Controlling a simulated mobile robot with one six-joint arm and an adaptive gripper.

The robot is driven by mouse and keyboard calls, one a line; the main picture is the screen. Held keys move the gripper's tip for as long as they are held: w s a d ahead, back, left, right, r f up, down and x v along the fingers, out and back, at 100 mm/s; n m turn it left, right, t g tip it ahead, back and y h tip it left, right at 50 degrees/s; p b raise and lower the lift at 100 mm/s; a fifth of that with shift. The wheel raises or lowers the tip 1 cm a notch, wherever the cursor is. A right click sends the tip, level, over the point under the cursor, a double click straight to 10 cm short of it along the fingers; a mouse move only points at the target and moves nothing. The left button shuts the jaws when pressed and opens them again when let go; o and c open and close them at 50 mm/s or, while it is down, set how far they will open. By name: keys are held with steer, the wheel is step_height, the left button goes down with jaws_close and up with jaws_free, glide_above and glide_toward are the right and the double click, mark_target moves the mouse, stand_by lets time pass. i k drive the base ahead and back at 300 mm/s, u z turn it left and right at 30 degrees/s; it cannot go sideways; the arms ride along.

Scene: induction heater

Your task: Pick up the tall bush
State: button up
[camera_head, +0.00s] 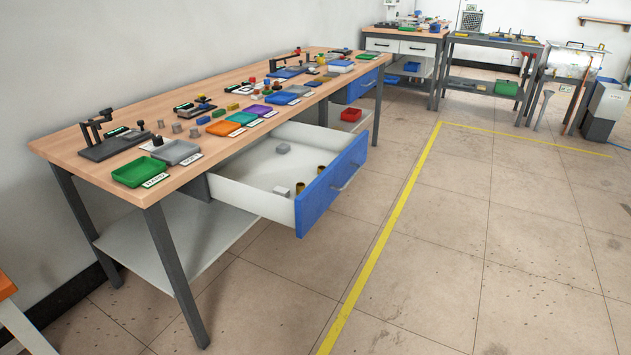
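No plant is in view. Two small brass-coloured cylinders, one nearer (300,188) and one farther (321,169), stand in the open drawer (245,165) close to its blue front. Small grey cylinders (177,128) stand on the wooden workbench (100,140) behind the trays. I cannot tell which of these is the tall bush; the parts are too small to compare heights surely. My gripper is not in view.
Green (140,172), grey (177,152) and orange (219,128) trays line the bench's front edge. Black fixtures (110,140) stand behind. The floor right of the bench is clear.

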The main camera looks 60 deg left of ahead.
mark_target(300, 187)
steer(key=u, duration=2.1)
steer(key=i, duration=1.05)
steer(key=u, duration=0.1)
